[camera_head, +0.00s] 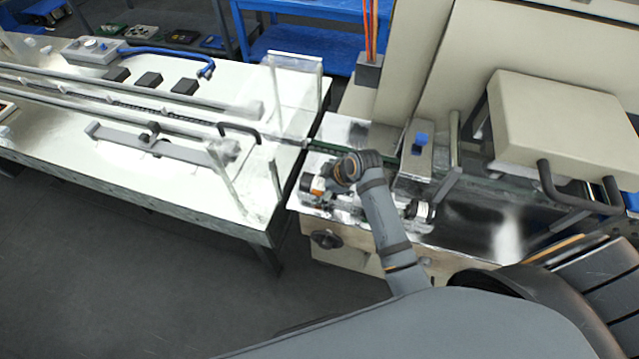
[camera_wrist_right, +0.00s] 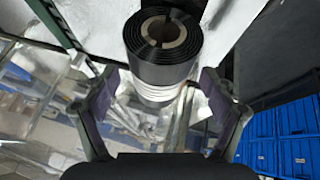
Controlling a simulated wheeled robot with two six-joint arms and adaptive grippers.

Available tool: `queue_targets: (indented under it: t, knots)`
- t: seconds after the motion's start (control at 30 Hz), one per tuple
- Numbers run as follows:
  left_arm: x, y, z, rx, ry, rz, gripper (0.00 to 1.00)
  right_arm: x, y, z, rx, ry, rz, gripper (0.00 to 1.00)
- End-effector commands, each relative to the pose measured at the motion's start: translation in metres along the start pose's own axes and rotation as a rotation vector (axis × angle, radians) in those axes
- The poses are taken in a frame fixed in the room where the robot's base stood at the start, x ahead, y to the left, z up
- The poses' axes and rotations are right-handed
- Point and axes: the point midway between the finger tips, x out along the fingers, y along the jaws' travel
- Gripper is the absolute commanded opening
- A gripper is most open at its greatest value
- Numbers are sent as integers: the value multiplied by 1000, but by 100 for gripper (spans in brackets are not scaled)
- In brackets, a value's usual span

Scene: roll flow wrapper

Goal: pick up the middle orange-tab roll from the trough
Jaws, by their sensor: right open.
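In the right wrist view a roll (camera_wrist_right: 160,68) of dark wound film, with a pale core and a white lower band, lies end-on ahead. My right gripper (camera_wrist_right: 158,76) is open, with one finger at each side of this roll and visible gaps between. No orange tab shows on it there, so I cannot tell which roll it is. In the head view my right wrist is over the machine's front ledge and hides much of it. An orange patch (camera_head: 318,186) shows just left of the wrist. A dark and white roll-like part (camera_head: 420,210) lies to its right. My left gripper is out of view.
A long white table (camera_head: 190,215) with rails stands on the left, with a clear upright guard (camera_head: 296,90) at its near end. A blue-knobbed metal block (camera_head: 418,150) stands just behind and right of my wrist. A beige covered housing (camera_head: 560,125) is farther right.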

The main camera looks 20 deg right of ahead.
Motion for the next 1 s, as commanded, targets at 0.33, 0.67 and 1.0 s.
queue_targets:
  t: [0.33,0.67,1.0]
  knots:
    - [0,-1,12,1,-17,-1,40,2,0,0,0,0,1,68]
    - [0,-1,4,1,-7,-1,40,2,0,0,0,0,0,23]
    - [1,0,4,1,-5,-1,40,1,0,0,-1,1,1,10]
